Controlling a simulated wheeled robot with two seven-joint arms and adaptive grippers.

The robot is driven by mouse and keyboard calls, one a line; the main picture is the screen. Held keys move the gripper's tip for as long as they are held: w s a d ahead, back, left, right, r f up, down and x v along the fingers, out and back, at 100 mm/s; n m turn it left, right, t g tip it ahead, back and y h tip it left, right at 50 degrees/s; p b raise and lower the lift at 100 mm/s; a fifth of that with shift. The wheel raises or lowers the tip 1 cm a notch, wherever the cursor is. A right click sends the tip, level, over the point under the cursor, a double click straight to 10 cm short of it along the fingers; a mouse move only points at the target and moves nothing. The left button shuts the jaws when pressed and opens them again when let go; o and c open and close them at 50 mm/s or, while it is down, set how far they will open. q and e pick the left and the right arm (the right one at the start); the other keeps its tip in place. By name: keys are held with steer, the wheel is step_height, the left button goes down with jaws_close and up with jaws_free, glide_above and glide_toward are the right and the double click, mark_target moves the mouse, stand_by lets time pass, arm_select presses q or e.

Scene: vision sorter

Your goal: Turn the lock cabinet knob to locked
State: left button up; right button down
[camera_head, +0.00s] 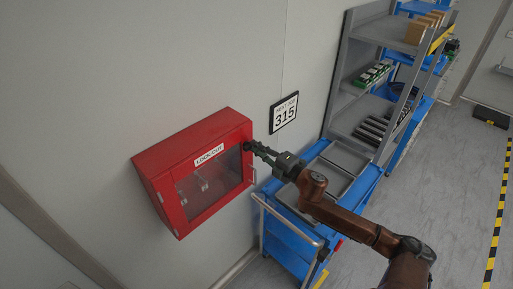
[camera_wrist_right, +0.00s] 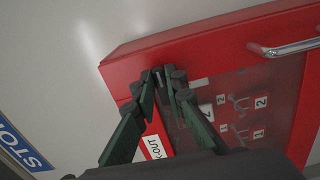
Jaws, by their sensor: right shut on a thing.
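The red lockout cabinet (camera_head: 188,139) hangs on the wall left of centre in the head view, with a clear window and a white LOCKOUT label (camera_head: 209,155). It also fills the upper right of the right wrist view (camera_wrist_right: 205,45). My right gripper (camera_head: 250,147) reaches in from the right to the door's upper right corner. In the wrist view its green and black fingers (camera_wrist_right: 164,76) are shut on the knob, at the red door frame. The fingertips hide most of the knob, so I cannot tell which way it points. My left gripper is not in view.
A metal door handle (camera_wrist_right: 288,48) lies near the cabinet's edge in the wrist view. A blue cart (camera_head: 290,237) with a rail stands below my right arm. A grey shelf rack (camera_head: 343,65) stands behind it. A sign reading 315 (camera_head: 284,112) hangs beside the cabinet.

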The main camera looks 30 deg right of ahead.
steer(key=c, duration=2)
jaws_free()
steer(key=shift+d, duration=0.1)
steer(key=shift+o, duration=0.2)
steer(key=v, duration=1.2)
